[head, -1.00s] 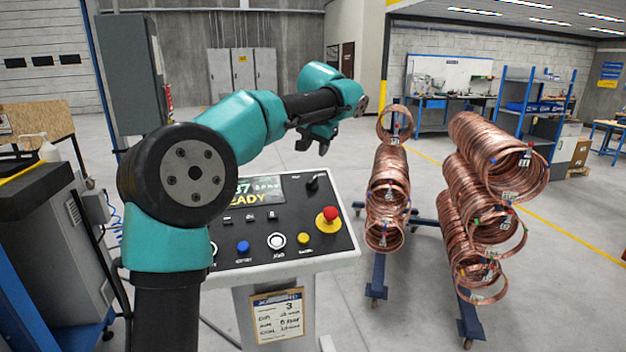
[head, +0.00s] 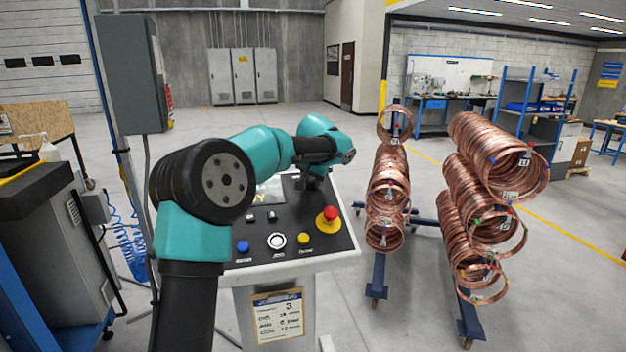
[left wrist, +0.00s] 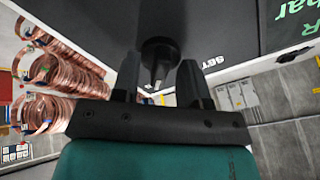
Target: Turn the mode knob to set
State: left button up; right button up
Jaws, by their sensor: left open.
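The mode knob (left wrist: 160,50) is a black round knob with a pale-tipped pointer in the left wrist view. It lies just beyond and between the two dark fingers of my left gripper (left wrist: 158,84), which is open. I cannot tell whether a finger touches it. White "SET" lettering (left wrist: 212,61) is on the dark panel to the right of the knob. In the head view my left gripper (head: 314,184) is at the upper right of the control panel (head: 333,240), and it hides the knob. My right gripper is not in view.
A red emergency button (head: 330,213) on a yellow base is close to the gripper. Blue (head: 243,248), white (head: 276,241) and yellow (head: 304,238) buttons line the panel's front. My left arm partly covers the display. Copper coils (head: 390,180) hang on racks to the right.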

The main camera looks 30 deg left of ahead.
pick_arm(q)
jog(key=shift+c, duration=0.2)
grip_shut()
